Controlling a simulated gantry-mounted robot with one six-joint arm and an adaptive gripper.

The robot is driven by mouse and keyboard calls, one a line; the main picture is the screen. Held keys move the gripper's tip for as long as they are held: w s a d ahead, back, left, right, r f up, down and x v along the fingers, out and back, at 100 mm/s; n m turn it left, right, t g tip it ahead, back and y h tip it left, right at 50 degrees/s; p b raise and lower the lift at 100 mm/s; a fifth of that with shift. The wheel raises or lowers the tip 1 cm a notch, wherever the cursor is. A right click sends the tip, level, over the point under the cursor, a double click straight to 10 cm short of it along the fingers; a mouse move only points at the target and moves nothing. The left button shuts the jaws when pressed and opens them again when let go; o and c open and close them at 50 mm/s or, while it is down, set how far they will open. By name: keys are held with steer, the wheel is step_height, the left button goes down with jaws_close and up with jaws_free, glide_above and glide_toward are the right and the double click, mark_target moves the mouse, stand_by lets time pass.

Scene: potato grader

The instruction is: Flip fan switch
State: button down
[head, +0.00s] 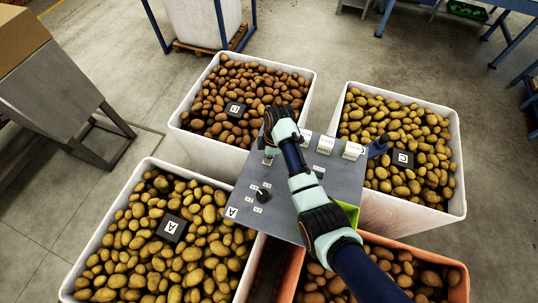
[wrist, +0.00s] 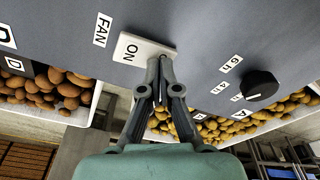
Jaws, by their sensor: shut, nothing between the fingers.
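The fan switch (wrist: 144,47) is a white rocker plate marked ON, beside a FAN label (wrist: 102,29) on the grey control panel (wrist: 205,50). My gripper (wrist: 161,62) is shut and empty. Its fingertips overlap the right end of the switch and hide part of its marking there; I cannot tell whether they press it or stop just short. In the head view the panel (head: 240,182) stands between the potato bins, and my arm and hand cover the area around the switch.
A black knob (wrist: 260,85) sits right of the switch, and shows on the panel in the head view (head: 263,195). Several white labelled plates (head: 325,145) line the panel's far side. White bins of potatoes stand left (head: 75,270), behind (head: 312,82) and right (head: 460,170); an orange bin (head: 425,252) is in front.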

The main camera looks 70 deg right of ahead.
step_height(320, 180, up, 6)
steer(key=p, duration=0.6)
steer(key=shift+r, duration=0.25)
